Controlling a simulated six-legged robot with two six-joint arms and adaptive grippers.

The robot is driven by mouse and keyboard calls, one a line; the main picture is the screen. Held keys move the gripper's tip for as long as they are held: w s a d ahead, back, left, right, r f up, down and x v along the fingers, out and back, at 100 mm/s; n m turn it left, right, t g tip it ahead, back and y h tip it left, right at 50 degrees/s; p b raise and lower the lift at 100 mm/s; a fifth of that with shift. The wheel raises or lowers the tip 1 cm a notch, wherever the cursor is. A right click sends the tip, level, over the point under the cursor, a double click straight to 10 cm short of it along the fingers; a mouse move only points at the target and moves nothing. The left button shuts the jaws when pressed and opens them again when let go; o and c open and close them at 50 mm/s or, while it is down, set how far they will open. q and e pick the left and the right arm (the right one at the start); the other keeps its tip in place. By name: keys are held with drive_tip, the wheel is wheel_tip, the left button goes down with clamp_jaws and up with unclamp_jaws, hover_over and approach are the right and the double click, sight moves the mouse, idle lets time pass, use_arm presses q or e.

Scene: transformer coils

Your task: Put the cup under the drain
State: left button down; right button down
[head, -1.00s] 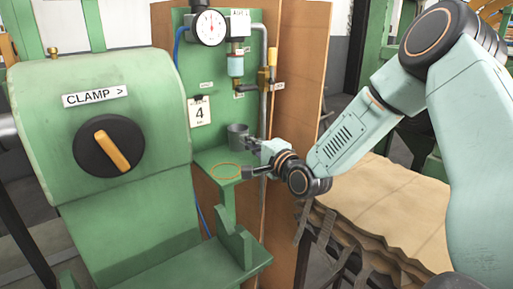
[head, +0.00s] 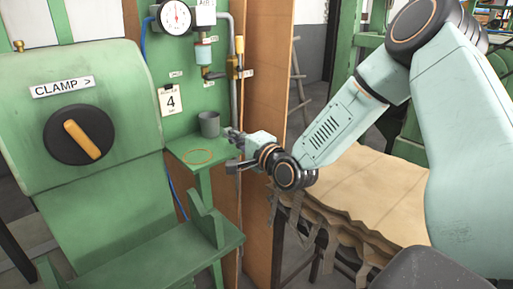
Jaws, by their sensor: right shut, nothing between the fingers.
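The grey cup (head: 209,124) stands upright at the back of a small green shelf (head: 181,143), against the green panel. A drain fitting (head: 214,75) under a small filter bowl (head: 203,54) is on the panel above the cup. My right gripper (head: 232,148) is at the shelf's right edge, just right of the cup and ring. It holds nothing, and its small fingers are hard to make out. My left gripper is out of view.
A green machine with a CLAMP knob (head: 79,135) stands at left. A brown board (head: 268,110) stands behind my right gripper.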

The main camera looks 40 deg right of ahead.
drive_tip(key=s+p, duration=0.4)
drive_tip(key=s, duration=0.4)
drive_tip(key=shift+s+d+r, duration=0.1)
drive_tip(key=shift+s+d, duration=0.05)
drive_tip(key=shift+s, duration=0.05)
drive_tip(key=shift+f, duration=0.2)
